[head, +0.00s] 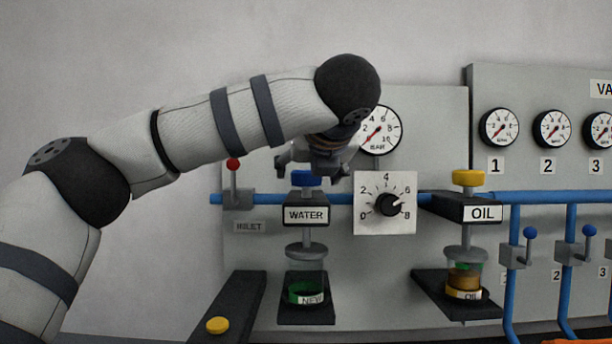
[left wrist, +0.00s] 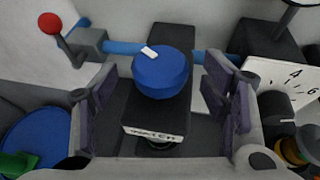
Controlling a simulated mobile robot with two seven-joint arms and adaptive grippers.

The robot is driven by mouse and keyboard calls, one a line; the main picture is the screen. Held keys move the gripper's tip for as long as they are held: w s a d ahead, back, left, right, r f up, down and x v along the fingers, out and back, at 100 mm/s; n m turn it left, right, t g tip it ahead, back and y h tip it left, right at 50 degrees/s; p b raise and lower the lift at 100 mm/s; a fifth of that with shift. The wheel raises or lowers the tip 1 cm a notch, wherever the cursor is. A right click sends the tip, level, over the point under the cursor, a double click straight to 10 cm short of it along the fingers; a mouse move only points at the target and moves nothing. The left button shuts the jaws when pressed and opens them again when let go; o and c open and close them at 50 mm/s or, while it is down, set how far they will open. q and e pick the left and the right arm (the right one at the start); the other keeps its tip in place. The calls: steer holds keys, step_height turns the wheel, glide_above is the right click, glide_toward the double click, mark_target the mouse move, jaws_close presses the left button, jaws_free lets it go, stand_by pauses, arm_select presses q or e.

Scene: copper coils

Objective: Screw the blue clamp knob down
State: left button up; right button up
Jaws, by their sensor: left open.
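The blue clamp knob (head: 306,178) sits on top of the clamp labelled WATER (head: 306,215). In the left wrist view the knob (left wrist: 161,74) is round with a white mark on its rim, above the dark WATER block (left wrist: 155,122). My left gripper (head: 314,168) is over the knob from above, open. In the left wrist view its two finger pads (left wrist: 168,100) stand apart on either side of the knob, with gaps on both sides. Below, the clamp's grey pressure disc (head: 306,250) is above a green-ringed cup labelled NEW (head: 306,292). My right gripper is not in view.
A red-topped lever (head: 233,165) stands left of the clamp. A dial box (head: 386,203) is close on the right, with a gauge (head: 380,130) above. The OIL clamp (head: 468,207) with a yellow knob (head: 469,178) stands further right. A yellow button (head: 218,325) is at lower left.

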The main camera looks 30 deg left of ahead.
mark_target(307, 174)
arm_select(q)
steer(key=shift+x, duration=1.6)
steer(key=shift+c, duration=0.6)
steer(key=c, duration=1.1)
steer(key=shift+o, duration=0.2)
steer(key=shift+m+h, duration=0.3)
steer(key=m+t+h, duration=0.3)
steer(key=m+h, duration=0.1)
steer(key=shift+m+h, duration=0.3)
steer(key=shift+h, duration=0.1)
steer(key=shift+r+m+h, duration=0.1)
steer(key=shift+m+h, duration=2.8)
steer(key=shift+h, duration=0.4)
